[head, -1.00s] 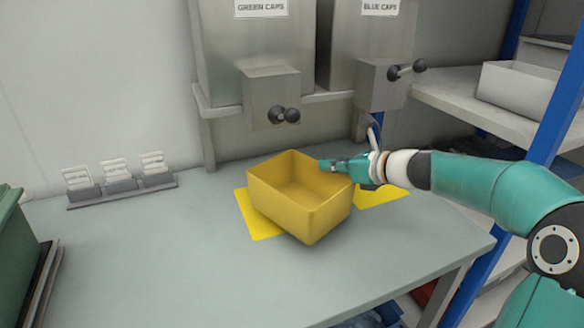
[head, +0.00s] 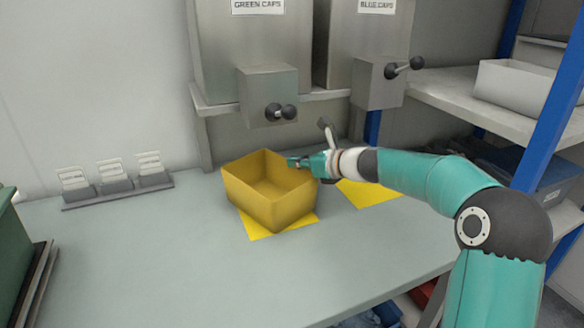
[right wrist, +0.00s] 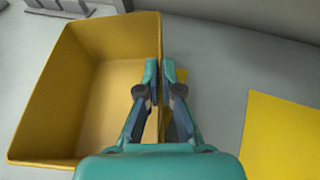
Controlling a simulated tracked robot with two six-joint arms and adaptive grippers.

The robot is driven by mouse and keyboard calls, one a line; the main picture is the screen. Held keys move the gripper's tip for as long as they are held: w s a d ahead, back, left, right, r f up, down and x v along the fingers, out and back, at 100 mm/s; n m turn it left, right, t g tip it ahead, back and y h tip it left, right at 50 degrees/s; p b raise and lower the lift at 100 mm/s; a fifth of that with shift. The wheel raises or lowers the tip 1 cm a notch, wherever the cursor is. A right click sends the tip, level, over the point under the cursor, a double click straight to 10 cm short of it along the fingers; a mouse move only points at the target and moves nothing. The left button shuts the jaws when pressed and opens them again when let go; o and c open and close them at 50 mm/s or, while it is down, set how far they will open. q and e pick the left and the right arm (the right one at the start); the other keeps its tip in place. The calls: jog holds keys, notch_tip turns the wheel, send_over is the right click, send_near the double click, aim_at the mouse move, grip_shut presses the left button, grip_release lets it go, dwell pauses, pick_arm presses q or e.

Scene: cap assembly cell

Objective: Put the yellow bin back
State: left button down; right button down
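The yellow bin (head: 268,192) is open-topped and looks empty. In the head view it overlaps the left yellow square (head: 280,228) below the green caps dispenser, turned and offset to the left of it. I cannot tell whether its base touches the table. My right gripper (head: 294,162) is at the bin's right wall. In the right wrist view the bin (right wrist: 110,95) fills the left side, and the right gripper's fingers (right wrist: 160,72) straddle its wall, one inside and one outside, closed on it. My left gripper is not in view.
A second yellow square (head: 370,192) lies bare on the table to the right. Dispensers with knobs (head: 280,112) hang above the back edge. A card holder (head: 117,190) stands at the back left, a green container (head: 12,250) at the left edge. The front table is clear.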

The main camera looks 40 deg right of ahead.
jog(key=c, duration=1.8)
grip_release()
jog(key=shift+f, duration=0.1)
jog(key=o, duration=0.5)
jog(key=shift+r, duration=0.2)
jog(key=p+v, duration=0.1)
jog(key=v, duration=1.1)
jog(key=shift+f, duration=0.1)
